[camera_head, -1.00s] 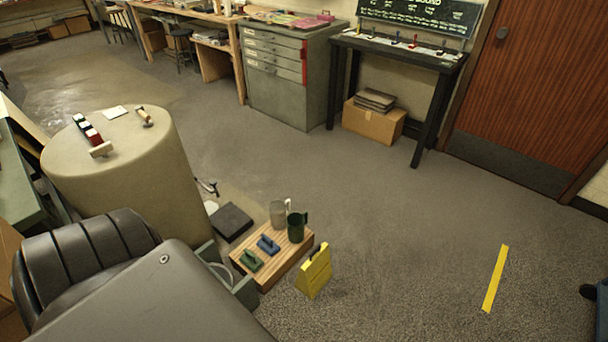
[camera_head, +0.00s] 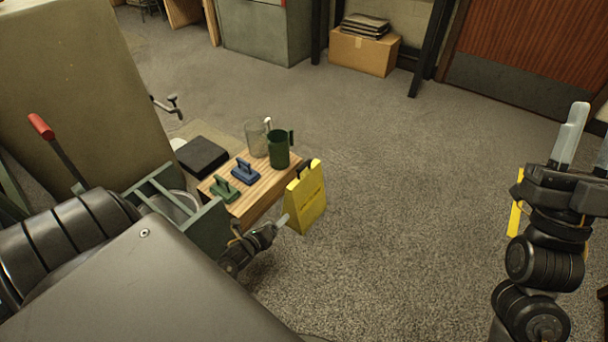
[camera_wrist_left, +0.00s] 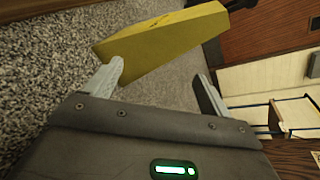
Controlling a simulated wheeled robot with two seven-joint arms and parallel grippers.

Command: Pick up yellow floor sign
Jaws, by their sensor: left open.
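The yellow floor sign (camera_head: 310,205) stands upright on the grey floor beside the wooden crate, with a dark handle at its top. My left gripper (camera_head: 281,221) is low and close to the sign's lower left side. In the left wrist view the sign (camera_wrist_left: 160,42) lies tilted across the top, just beyond the open fingers (camera_wrist_left: 160,72). The gripper is empty; whether a fingertip touches the sign is unclear. My right gripper (camera_head: 570,130) is raised at the right edge, far from the sign, with its fingers seen nearly edge-on.
A wooden box (camera_head: 262,200) holds a green mug (camera_head: 279,152), a clear jug (camera_head: 257,140), and green and blue handled blocks. A dark slab (camera_head: 202,157) lies behind it. A cardboard box (camera_head: 362,54) stands at the back. The floor right of the sign is open.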

